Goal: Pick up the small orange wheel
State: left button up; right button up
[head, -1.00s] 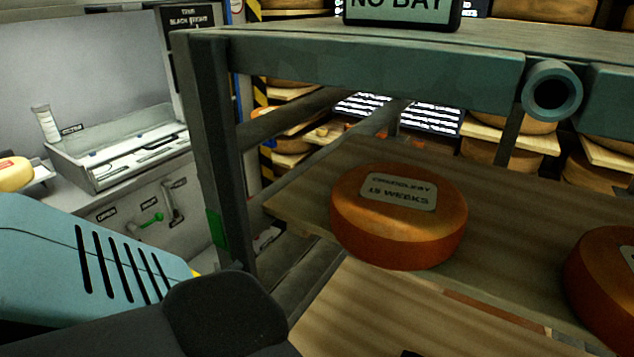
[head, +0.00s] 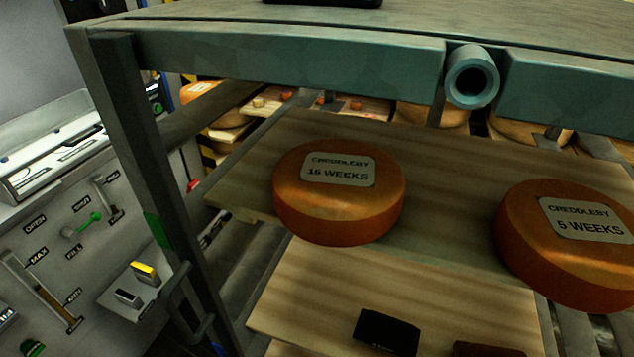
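An orange cheese wheel (head: 330,208) lies flat on the upper wooden shelf board (head: 440,165), left of the middle, with a label reading "CREDDLEBY" and what looks like "15 WEEKS" or "16 WEEKS". A second orange wheel (head: 535,262) lies flat on the same board to the right, labelled "CREDDLEBY 5 WEEKS". The two look close in size; I cannot tell which one is the small wheel. Neither of my grippers shows in the head view.
A dark metal rack post (head: 135,160) stands left of the wheels, and a teal beam with a round tube end (head: 471,77) runs above them. A lower board (head: 300,290) holds a black block (head: 386,332). A grey panel with levers (head: 60,240) stands at the left.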

aim_at(331, 193)
jog(key=k+z, duration=0.1)
jog(key=z, duration=0.25)
jog(key=k+j+z, duration=0.1)
jog(key=z, duration=0.25)
jog(key=k+z, duration=0.1)
jog(key=z, duration=0.25)
jog(key=k+l+z, duration=0.1)
jog(key=k+z, duration=0.15)
jog(key=k, duration=0.15)
jog(key=k+l+z, duration=0.25)
jog(key=k, duration=0.15)
jog(key=k+l, duration=0.15)
jog(key=k, duration=0.25)
